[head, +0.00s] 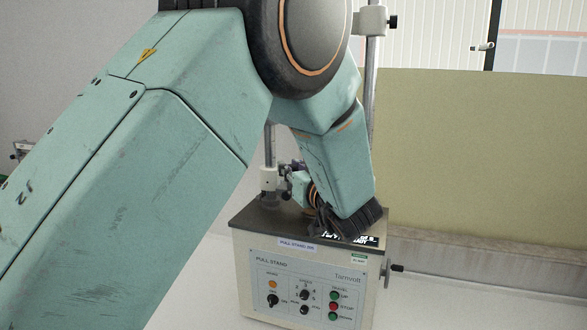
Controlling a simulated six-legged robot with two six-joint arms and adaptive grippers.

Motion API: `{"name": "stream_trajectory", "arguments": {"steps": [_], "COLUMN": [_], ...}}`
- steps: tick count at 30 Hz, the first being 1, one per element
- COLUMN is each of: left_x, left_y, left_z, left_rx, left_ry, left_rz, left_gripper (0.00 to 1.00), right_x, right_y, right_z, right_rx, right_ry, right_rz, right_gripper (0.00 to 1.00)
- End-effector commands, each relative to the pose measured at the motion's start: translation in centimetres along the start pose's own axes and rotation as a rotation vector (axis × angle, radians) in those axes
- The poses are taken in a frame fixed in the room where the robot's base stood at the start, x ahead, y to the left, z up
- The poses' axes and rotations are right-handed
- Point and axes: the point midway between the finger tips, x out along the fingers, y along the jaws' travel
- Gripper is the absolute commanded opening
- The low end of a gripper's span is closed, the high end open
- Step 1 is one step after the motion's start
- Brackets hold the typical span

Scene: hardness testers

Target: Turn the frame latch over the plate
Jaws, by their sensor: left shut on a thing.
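A pull stand (312,283) has a dark top plate (258,219) and upright metal columns. A white clamp block (268,179) sits low on the left column. My left arm reaches across the view and down over the stand. My left gripper (288,183) is beside the clamp block, low above the plate. It is shut on a small part there, which looks to be the frame latch. My own wrist and forearm hide most of the fingers and the latch, so its angle cannot be told. My right gripper is not in view.
The stand's front panel carries knobs and buttons, including a red one (334,307). A dark crank handle (397,268) sticks out at its right side. A tan board (480,165) stands behind to the right. Another white clamp (369,20) is high on the right column.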

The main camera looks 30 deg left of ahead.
Motion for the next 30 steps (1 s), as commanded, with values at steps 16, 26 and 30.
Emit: {"name": "stream_trajectory", "arguments": {"steps": [16, 26, 30], "left_x": [0.04, 0.03, 0.02], "left_y": [-0.20, -0.18, -0.13], "left_z": [0.18, 0.20, 0.21], "left_rx": [0.001, 0.002, 0.002], "left_ry": [-0.004, -0.005, -0.005], "left_rz": [-0.005, -0.004, -0.003], "left_gripper": [0.00, 0.32, 0.44], "right_x": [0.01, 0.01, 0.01], "right_y": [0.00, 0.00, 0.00], "right_z": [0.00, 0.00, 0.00], "right_rx": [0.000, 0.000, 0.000], "right_ry": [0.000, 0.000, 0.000], "right_rz": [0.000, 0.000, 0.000], "right_gripper": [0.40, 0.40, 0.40]}}
